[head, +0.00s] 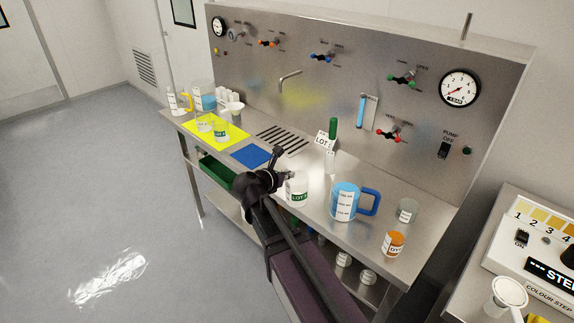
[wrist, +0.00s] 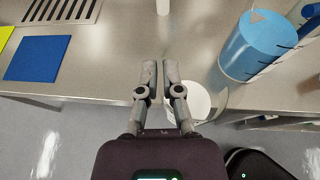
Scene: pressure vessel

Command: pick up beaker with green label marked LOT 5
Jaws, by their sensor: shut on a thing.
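A clear beaker (head: 298,187) with a green-lettered label, which seems to read LOT 5, is at the bench's front edge, left of the blue jug. My gripper (head: 284,176) is at its left side, jaws shut with the beaker's wall apparently between them. In the wrist view my fingers (wrist: 160,75) are close together, and the beaker (wrist: 195,100) shows as a pale round shape beside and below the right finger. The fingers hide part of it. I cannot tell whether it is clear of the bench.
The blue jug (head: 345,203) stands close on the right, with an orange-lidded jar (head: 393,244) and a clear beaker (head: 407,211) beyond. A green-capped bottle (head: 332,130) with a LOT tag stands behind. A blue mat (head: 252,155) and a yellow mat (head: 232,138) holding beakers lie left.

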